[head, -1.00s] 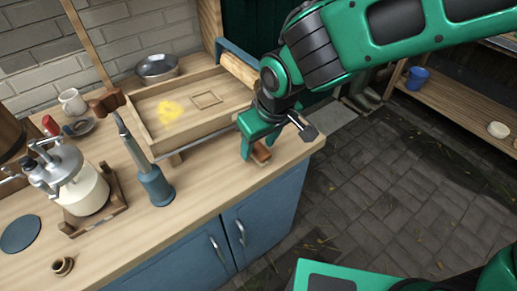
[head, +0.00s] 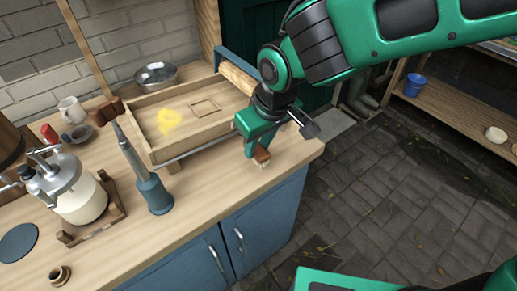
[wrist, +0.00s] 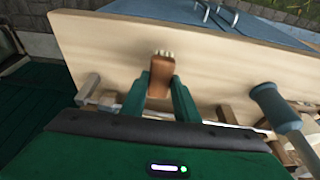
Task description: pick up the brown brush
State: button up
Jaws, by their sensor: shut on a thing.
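The brown brush (head: 262,156) is a small brown block with pale bristles at one end. My gripper (head: 256,146) is shut on it, over the right end of the wooden counter. In the wrist view the brush (wrist: 161,76) sits between my two green fingers (wrist: 161,98), with its pale bristles pointing away from me toward the counter's edge. The bristle end shows low in the head view, near the counter top; I cannot tell how large the gap under it is.
A wooden tray (head: 159,151) with a yellow patch stands left of my gripper. A blue-handled tool (head: 154,193) stands on the counter, and it also shows in the wrist view (wrist: 275,107). A metal-lidded jar (head: 75,196) is farther left. The counter's front right (head: 205,205) is clear.

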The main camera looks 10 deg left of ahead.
jog(key=s+a+r, duration=0.5)
jog(key=s+r, duration=0.3)
jog(key=s, duration=0.2)
jog(key=shift+s+a+r, duration=0.2)
jog(key=shift+a, duration=0.05)
jog(key=o, duration=0.3)
jog(key=shift+c, duration=0.3)
